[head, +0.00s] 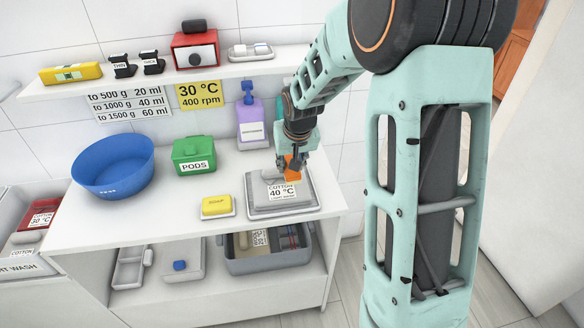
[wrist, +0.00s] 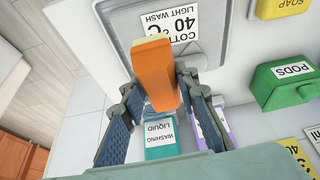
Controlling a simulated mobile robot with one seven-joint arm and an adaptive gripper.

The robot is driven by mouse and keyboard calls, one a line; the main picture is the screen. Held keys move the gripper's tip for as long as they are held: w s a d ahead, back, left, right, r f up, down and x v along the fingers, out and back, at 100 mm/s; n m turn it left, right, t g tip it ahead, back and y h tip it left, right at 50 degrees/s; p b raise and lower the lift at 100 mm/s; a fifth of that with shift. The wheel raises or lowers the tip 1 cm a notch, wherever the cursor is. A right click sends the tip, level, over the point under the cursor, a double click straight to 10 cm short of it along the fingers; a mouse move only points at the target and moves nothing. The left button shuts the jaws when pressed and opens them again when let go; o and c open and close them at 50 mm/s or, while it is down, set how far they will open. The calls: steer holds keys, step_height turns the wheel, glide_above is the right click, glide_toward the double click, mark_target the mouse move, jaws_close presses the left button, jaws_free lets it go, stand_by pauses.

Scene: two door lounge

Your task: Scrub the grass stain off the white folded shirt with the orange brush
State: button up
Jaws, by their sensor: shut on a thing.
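My gripper (head: 293,158) is shut on the orange brush (head: 293,170), low over the right part of the worktop. In the wrist view the brush (wrist: 155,72) sits between the two fingers and points away from the camera. A pale, folded cloth, apparently the shirt (head: 268,190), lies on a grey tray or board (head: 285,212) below the gripper. A label reading "COTTON 40 °C LIGHT WASH" (head: 282,191) lies on it, and also shows in the wrist view (wrist: 172,28). I cannot tell whether the brush touches the cloth. No green stain is visible; the brush and gripper cover part of the cloth.
Yellow soap (head: 216,206) lies left of the tray, with green pods box (head: 194,155) and blue bowl (head: 113,165) further left. A purple bottle (head: 251,124) and teal washing liquid (wrist: 160,143) stand close behind the gripper. A shelf (head: 150,82) runs above.

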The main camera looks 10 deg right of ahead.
steer(key=shift+r+p, duration=0.8)
steer(key=shift+r, duration=0.9)
